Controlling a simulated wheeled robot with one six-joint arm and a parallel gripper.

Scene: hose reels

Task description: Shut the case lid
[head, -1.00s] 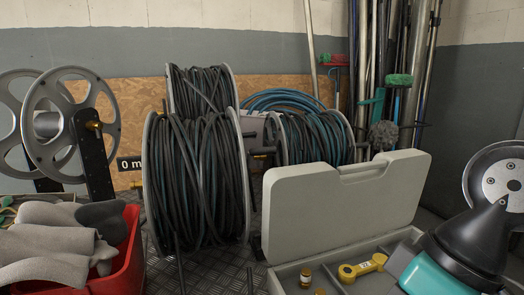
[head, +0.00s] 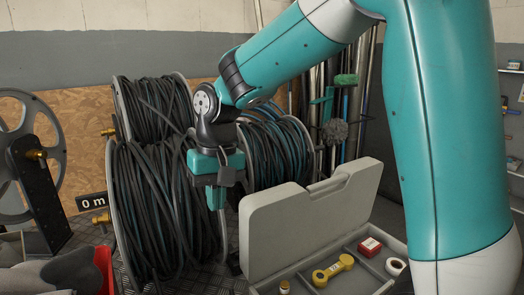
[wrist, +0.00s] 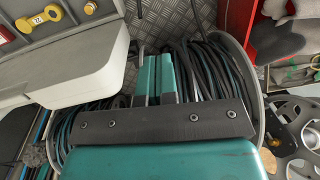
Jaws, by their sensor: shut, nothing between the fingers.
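The grey case (head: 378,285) stands at the lower right of the head view, with its lid (head: 310,222) standing up open at the back. A yellow tool (head: 333,270), a red box (head: 370,246), a white roll (head: 396,266) and a small bottle (head: 284,287) lie in its compartments. My gripper (head: 217,203) points down, shut and empty, behind and left of the lid, in front of the hose reels. In the wrist view the lid (wrist: 70,65) is left of my gripper (wrist: 155,78), apparently apart from it.
Large hose reels (head: 160,190) stand close behind my gripper, and another reel (head: 275,150) stands behind the lid. A red bin (head: 104,268) with grey cloths is at the lower left. Poles and brushes lean by the back wall.

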